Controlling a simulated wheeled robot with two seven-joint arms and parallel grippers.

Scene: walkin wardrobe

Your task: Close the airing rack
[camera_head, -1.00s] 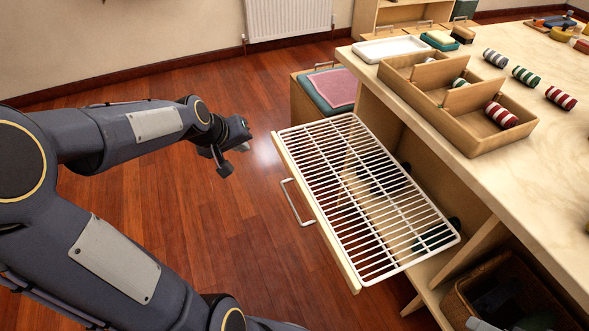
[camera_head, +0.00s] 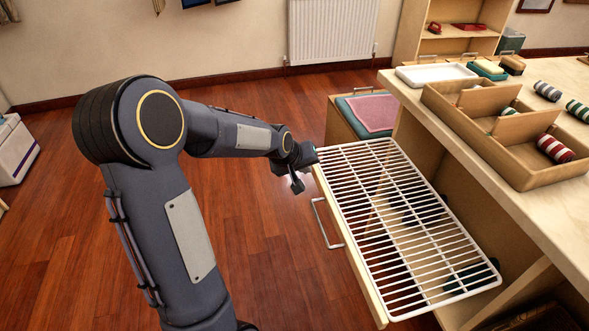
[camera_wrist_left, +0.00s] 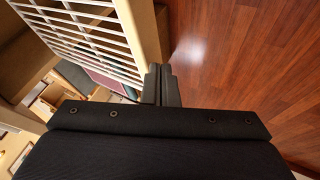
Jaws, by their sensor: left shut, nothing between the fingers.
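The airing rack (camera_head: 392,215) is a white wire grid pulled out from under the counter, level, with a pale wooden front (camera_head: 352,262) and a metal bar handle (camera_head: 326,226). My left gripper (camera_head: 302,172) is shut and empty at the far end of the wooden front, beyond the handle. In the left wrist view the shut fingers (camera_wrist_left: 161,72) are close beside the wooden front (camera_wrist_left: 146,28), with the white grid (camera_wrist_left: 85,38) behind it. I cannot tell whether they touch. My right gripper is out of view.
A wooden counter (camera_head: 548,205) with a divided wooden tray (camera_head: 523,178) stands above the rack's inner side. A box with a pink cloth (camera_head: 372,112) sits beyond the rack's far end. The red-brown floor (camera_head: 270,255) left of the rack is clear.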

